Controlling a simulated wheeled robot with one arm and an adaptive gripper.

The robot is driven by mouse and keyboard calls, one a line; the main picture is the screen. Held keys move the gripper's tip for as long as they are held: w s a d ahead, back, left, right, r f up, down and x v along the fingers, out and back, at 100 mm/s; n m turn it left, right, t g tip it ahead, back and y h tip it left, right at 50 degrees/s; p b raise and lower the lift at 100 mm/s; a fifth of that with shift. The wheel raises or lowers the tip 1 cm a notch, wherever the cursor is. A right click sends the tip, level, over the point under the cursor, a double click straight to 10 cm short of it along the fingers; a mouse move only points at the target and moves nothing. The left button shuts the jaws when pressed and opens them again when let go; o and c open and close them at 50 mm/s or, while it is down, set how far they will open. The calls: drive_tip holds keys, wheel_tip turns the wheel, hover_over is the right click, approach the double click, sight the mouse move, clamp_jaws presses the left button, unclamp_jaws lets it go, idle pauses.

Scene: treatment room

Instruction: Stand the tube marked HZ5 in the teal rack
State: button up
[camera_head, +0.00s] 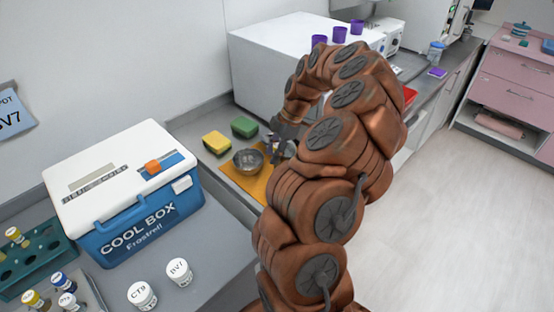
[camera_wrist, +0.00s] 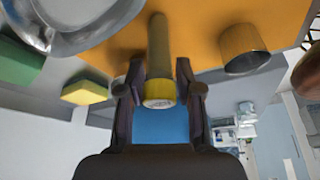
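A teal rack (camera_head: 35,262) stands at the left edge in the head view. One yellow-capped tube (camera_head: 16,236) is in it, and other holes are empty. In the wrist view my gripper (camera_wrist: 161,72) has its fingers close along both sides of another tube (camera_wrist: 158,48), just beyond its yellow cap (camera_wrist: 160,94). It appears shut on this tube. The cap faces the camera, and the body extends away over an orange mat. The cap's writing is too small to read. In the head view my gripper (camera_head: 283,140) is beside the metal bowl, partly hidden by my arm.
The metal bowl (camera_head: 248,161) sits on the orange mat (camera_head: 249,187). Yellow (camera_head: 216,142) and green (camera_head: 244,127) blocks lie behind. A cool box (camera_head: 130,200) stands between mat and rack. White jars (camera_head: 142,295) (camera_head: 179,271) and several capped tubes (camera_head: 61,281) are in front.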

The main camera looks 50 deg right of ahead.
clamp_jaws()
drive_tip(key=shift+r, duration=0.1)
